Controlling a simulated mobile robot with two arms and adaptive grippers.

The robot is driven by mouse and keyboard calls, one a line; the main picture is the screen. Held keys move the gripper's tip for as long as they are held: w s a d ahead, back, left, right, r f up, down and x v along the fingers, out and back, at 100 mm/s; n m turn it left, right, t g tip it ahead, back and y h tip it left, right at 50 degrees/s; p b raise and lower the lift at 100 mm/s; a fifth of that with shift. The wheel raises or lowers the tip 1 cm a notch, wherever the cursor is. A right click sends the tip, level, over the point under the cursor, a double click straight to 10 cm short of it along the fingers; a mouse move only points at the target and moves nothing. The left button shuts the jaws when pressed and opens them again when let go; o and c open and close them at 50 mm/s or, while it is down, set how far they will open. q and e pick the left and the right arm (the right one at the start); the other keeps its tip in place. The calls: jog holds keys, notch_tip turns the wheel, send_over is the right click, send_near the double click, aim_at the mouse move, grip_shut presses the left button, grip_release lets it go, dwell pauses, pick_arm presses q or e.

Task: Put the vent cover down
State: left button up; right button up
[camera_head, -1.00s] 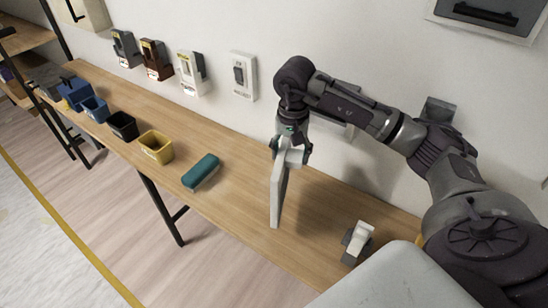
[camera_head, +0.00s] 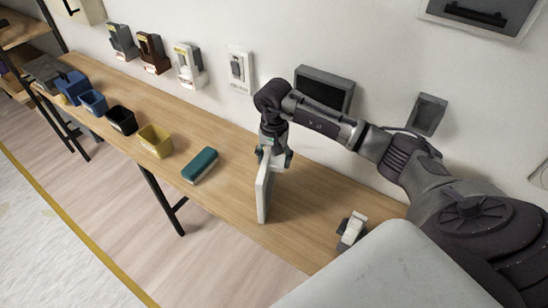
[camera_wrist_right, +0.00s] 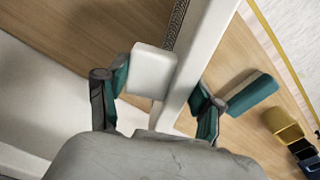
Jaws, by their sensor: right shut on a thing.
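The vent cover (camera_head: 263,198) is a flat white panel, held upright and seen nearly edge-on over the wooden table in the head view. My right gripper (camera_head: 273,156) is shut on its upper part. I cannot tell whether its lower edge touches the table. In the right wrist view the cover (camera_wrist_right: 207,50) runs up between the fingers of my right gripper (camera_wrist_right: 160,92), with a white block on its face and a dark mesh strip beside it. My left gripper is not in view.
On the table (camera_head: 310,205) lie a teal sponge-like block (camera_head: 200,165), a yellow bin (camera_head: 155,140) and, to the right, a white-and-grey tool (camera_head: 352,230). Several dark and blue bins stand farther left. A dark framed opening (camera_head: 325,88) is in the wall behind my arm.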

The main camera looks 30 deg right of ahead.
jog(key=o, duration=1.3)
jog(key=shift+r+p, duration=0.15)
jog(key=shift+p, duration=0.15)
jog(key=shift+r+b, duration=0.3)
jog(key=shift+b, duration=0.05)
notch_tip(320, 180, up, 11)
jog(key=b, duration=0.3)
jog(key=shift+r+b, duration=0.15)
jog(key=shift+b, duration=0.2)
